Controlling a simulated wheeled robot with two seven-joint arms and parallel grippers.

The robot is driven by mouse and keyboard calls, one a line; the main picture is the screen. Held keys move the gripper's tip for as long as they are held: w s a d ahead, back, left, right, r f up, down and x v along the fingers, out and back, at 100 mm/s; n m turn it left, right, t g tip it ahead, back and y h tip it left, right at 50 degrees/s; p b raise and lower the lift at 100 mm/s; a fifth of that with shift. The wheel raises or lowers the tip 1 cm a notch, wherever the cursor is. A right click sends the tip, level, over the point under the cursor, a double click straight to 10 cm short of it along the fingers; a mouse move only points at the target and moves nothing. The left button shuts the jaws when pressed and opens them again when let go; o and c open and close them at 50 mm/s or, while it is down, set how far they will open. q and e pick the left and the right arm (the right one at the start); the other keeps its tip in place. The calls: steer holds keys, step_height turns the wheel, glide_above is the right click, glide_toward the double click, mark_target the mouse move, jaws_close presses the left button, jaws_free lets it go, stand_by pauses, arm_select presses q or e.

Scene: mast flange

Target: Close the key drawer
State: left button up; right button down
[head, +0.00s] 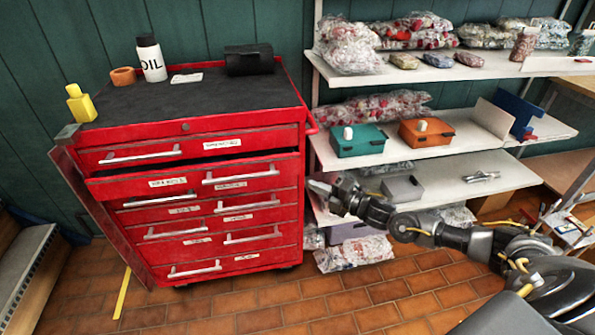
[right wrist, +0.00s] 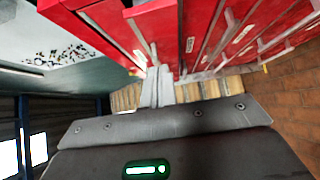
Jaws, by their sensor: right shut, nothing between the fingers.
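A red tool cabinet (head: 230,215) stands left of centre in the head view. Below its shut top drawer (head: 185,153), a red drawer (head: 120,188) stands out a little from the front, with a dark gap along its top edge. Its label is too small to read, so I cannot tell by name that it is the key drawer. The drawers below look shut. My right gripper (head: 322,189) is shut and empty, right of the cabinet and apart from it in the head view. In the right wrist view its fingers (right wrist: 156,88) point toward the red drawer fronts. My left gripper is out of view.
An oil bottle (head: 151,59), a yellow bottle (head: 80,103) and a black case (head: 249,60) stand on the cabinet top. Shelves (head: 440,145) with bags and boxes are behind my right arm. The tiled floor (head: 250,312) before the cabinet is clear.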

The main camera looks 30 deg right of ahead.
mark_target(287, 167)
steer(key=w, duration=0.2)
steer(key=w+a, duration=0.1)
steer(key=w, duration=0.2)
steer(key=w+a, duration=0.1)
steer(key=w, duration=0.2)
steer(key=shift+w+a, duration=0.1)
steer(key=shift+a, duration=0.05)
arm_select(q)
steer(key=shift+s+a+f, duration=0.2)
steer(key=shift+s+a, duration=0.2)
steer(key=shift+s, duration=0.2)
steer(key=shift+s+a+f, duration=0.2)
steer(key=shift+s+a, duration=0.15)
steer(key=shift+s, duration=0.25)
arm_select(e)
steer(key=shift+w, duration=0.4)
